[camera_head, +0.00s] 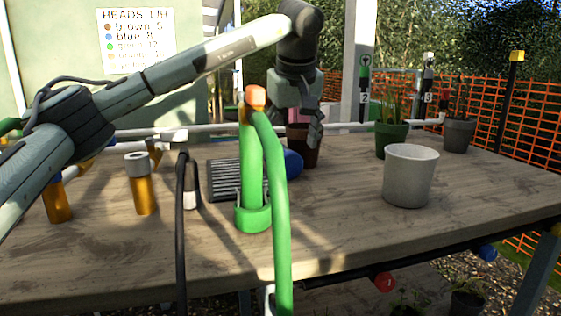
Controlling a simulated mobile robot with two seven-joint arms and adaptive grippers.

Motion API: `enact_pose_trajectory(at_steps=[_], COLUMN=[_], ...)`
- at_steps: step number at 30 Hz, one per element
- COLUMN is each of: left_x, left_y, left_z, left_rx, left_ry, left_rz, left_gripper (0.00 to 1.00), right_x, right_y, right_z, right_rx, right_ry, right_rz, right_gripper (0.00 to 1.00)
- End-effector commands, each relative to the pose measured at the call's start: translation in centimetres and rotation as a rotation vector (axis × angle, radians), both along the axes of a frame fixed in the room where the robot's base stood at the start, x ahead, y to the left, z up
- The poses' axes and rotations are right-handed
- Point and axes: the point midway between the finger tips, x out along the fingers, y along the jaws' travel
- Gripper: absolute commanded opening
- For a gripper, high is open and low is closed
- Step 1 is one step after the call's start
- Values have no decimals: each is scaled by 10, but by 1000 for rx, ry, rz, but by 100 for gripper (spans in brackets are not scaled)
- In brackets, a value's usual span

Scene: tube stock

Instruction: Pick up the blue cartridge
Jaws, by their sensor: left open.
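A rounded blue thing (293,163), which may be the blue cartridge, lies on the wooden table just behind the green upright tube. Its left part is hidden by that tube and the green hose, so its full shape does not show. My left gripper (300,128) hangs pointing down above and a little behind it, in front of a brown pot. Its jaws are open, apart from the blue thing, and partly hidden by the orange-topped green tube. My right gripper is not in view.
The green tube (251,180) with its hose (279,220) stands close in front of the blue thing. A dark ribbed piece (224,181) lies left of it. Amber cylinders (145,191) stand at left. A pale pot (409,178) stands at right. The front right tabletop is clear.

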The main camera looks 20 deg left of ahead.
Motion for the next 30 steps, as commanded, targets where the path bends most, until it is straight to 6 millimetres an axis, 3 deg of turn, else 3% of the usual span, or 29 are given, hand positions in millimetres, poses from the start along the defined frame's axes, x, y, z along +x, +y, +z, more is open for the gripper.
enact_pose_trajectory(at_steps=[9, 16, 27, 30], left_x=[16, 17, 17, 17], left_y=[9, 10, 9, 9], left_z=[-39, -40, -40, -40], left_rx=[-1, -1, -1, -1], left_ry=[1, 1, 1, 1], left_rz=[0, 0, 0, 0], left_gripper=[75, 74, 28, 21], right_x=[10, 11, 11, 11], right_y=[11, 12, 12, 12], right_z=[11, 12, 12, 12], right_rx=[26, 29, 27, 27], right_ry=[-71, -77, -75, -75], right_rz=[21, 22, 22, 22], right_gripper=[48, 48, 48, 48])
